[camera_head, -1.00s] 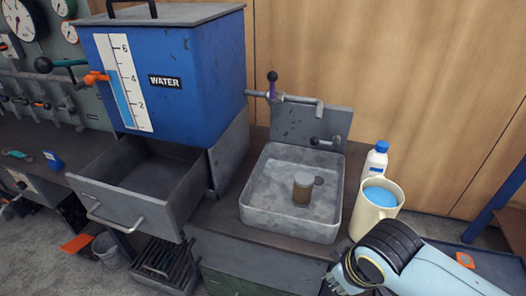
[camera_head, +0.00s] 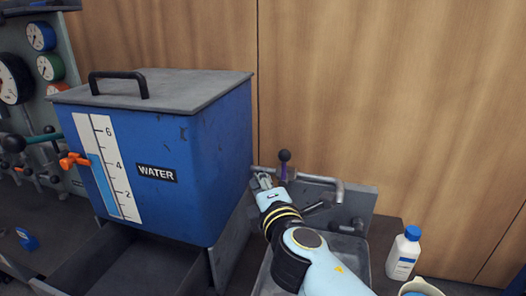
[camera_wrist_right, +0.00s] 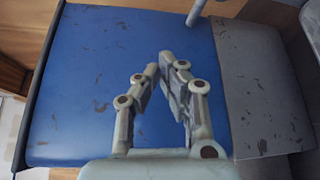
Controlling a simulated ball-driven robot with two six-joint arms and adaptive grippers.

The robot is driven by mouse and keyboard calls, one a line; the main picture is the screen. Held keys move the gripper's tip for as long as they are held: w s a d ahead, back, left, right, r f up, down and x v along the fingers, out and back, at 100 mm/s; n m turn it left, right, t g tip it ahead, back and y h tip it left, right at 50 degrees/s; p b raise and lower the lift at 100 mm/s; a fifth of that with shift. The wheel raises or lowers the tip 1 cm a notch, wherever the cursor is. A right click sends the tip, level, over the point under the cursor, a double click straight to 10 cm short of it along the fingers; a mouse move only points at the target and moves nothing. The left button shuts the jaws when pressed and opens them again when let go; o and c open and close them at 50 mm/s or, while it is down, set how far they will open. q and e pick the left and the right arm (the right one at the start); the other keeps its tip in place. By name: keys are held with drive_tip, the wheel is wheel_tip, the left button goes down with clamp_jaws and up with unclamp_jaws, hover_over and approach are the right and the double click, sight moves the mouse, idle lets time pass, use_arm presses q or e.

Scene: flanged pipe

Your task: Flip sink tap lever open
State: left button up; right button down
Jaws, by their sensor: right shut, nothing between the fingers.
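The sink tap lever (camera_head: 284,157) is a black ball knob on a short purple stem. It stands upright on the grey tap pipe (camera_head: 320,181) above the sink (camera_head: 262,284). My right gripper (camera_head: 262,178) is shut and empty. In the head view it appears just left of the lever, slightly lower; whether they touch I cannot tell. The right wrist view shows its fingertips (camera_wrist_right: 164,66) close together in front of the blue tank. A grey rod end (camera_wrist_right: 196,12) shows at that view's top edge. My arm hides much of the sink. My left gripper is not in view.
The blue water tank (camera_head: 190,130) stands close to the left of my right gripper. A white bottle (camera_head: 404,252) stands right of the sink, with part of a mug (camera_head: 421,288) below it. A wooden wall (camera_head: 390,90) closes off the back.

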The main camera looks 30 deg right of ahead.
sight(284, 168)
drive_tip(key=r+x, duration=0.1)
drive_tip(key=x, duration=0.9)
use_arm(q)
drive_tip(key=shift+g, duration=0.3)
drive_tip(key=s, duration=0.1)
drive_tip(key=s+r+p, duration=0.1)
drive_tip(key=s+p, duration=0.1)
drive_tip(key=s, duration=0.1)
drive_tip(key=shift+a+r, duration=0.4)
use_arm(e)
drive_tip(key=s+d, duration=0.2)
drive_tip(key=shift+s+d, duration=0.3)
drive_tip(key=shift+d, duration=0.1)
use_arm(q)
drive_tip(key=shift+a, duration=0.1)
